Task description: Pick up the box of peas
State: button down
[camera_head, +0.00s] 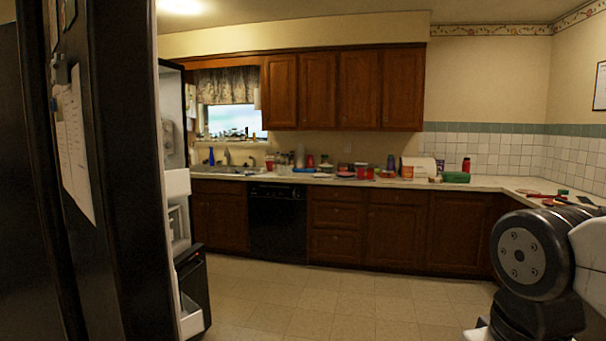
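I cannot pick out a box of peas for certain. A small green box-like item (456,177) lies on the far counter, right of the middle, but it is too small to read. My own arm shows large at the lower right as a black and white joint. My gripper is out of view.
The long counter (490,184) runs along the back wall, crowded with cups, bottles and packets. A dark refrigerator (120,170) stands open at near left. The tiled floor (330,305) between is clear.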

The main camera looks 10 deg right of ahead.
aim_at(282, 172)
jog(key=u, duration=0.05)
jog(key=i, duration=5.55)
jog(key=z, duration=0.1)
jog(key=i, duration=1.65)
jog(key=z, duration=0.05)
